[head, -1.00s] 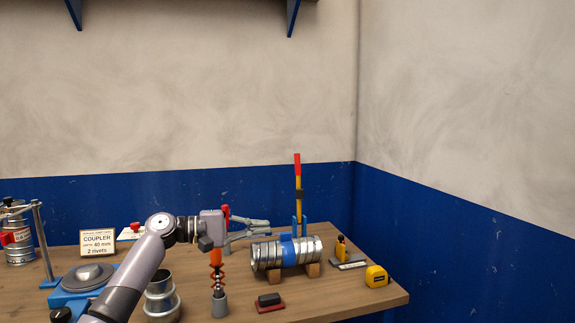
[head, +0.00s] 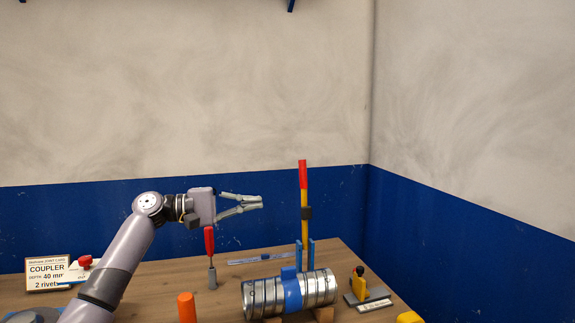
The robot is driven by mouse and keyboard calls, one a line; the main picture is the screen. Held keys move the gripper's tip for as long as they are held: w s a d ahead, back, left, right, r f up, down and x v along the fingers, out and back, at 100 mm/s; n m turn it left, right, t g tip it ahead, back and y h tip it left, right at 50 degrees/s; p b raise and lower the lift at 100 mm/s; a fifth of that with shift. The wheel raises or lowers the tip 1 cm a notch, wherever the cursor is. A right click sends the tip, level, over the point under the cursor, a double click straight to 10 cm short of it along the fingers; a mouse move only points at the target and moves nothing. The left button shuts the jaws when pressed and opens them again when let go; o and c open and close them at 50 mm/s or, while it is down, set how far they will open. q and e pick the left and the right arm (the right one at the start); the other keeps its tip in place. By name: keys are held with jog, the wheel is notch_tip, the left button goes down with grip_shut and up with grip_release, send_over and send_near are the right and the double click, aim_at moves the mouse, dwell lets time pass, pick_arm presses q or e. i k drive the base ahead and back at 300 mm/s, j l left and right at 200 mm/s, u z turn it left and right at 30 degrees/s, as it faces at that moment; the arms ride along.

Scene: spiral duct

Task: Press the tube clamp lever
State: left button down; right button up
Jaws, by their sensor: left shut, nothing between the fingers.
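The tube clamp lever (head: 303,176) stands nearly upright, with a red grip on top, a yellow shaft and a dark collar. It rises from blue uprights (head: 311,254) behind a ribbed metal spiral duct (head: 260,299). A blue clamp band (head: 292,291) wraps around the duct's middle. My left gripper (head: 261,201) points right, to the left of the lever and raised above the table. It is shut and empty, its tips apart from the lever at about the height of the yellow shaft in the picture. My right gripper is not in view.
On the wooden table (head: 150,285) stand a red-handled tool (head: 210,256), an orange handle (head: 187,307) and a coupler sign (head: 47,273). A blue strip (head: 262,257) lies behind the duct. A yellow-and-black tool (head: 358,284) and a yellow tape measure (head: 410,318) are at right.

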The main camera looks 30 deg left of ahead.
aim_at(307, 211)
jog(key=i+j, duration=0.75)
jog(key=j, duration=0.1)
